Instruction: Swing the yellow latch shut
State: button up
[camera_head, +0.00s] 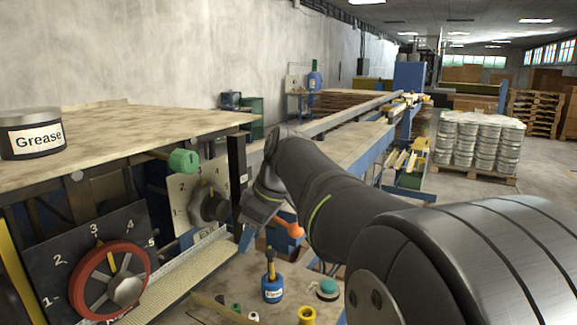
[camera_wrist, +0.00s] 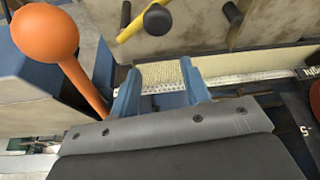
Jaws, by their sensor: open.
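In the wrist view a yellow bar (camera_wrist: 136,27), which looks like the latch, lies slanted across a beige panel, with a black knob (camera_wrist: 157,19) over it. In the head view my gripper (camera_head: 247,236) is in front of the machine's dial panel, partly hidden by my arm.
An orange ball-ended lever (camera_wrist: 45,35) stands close left of my gripper; it also shows in the head view (camera_head: 290,228). A red dial (camera_head: 112,280), green knob (camera_head: 184,161) and grease tin (camera_head: 32,134) are at left. A blue pot (camera_head: 273,289) stands below my gripper.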

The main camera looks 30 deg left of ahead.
jog(key=v, duration=1.7)
jog(key=a+f+n, duration=0.1)
jog(key=a+f, duration=0.2)
jog(key=f, duration=0.5)
jog(key=s+a+f, duration=0.1)
jog(key=a+f, duration=0.2)
jog(key=f, duration=0.5)
jog(key=shift+s+n+g, duration=0.25)
jog(key=shift+n+g, duration=0.05)
jog(key=shift+n, duration=0.1)
